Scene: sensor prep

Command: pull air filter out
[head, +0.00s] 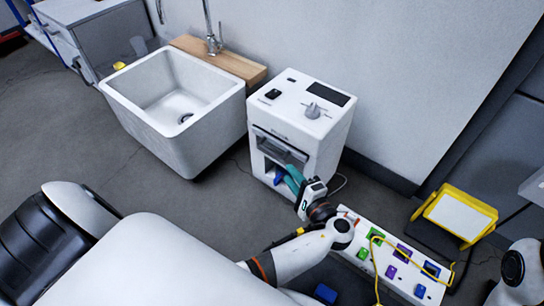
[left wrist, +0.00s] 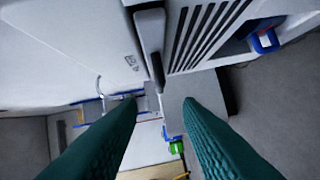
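The white machine (head: 325,140), with a knob and dark display on top, stands right of the sink. Its front has a dark handle or flap (head: 281,149) above a recess. A small blue part (head: 279,176) shows low in the recess; it looks like the filter's grip, though I cannot be sure. In the left wrist view a blue loop (left wrist: 265,41) sits in a dark opening beside vent slots. My left gripper (head: 290,174) has its teal fingers at the machine's front; they are apart and empty in the wrist view (left wrist: 158,108). The filter body is hidden. My right gripper is out of view.
A white sink (head: 180,110) stands left of the machine. A white panel (head: 390,262) with coloured blocks and a yellow cable lies close to my left arm. A yellow-framed box (head: 457,215) is at the right. Grey floor is free in front of the sink.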

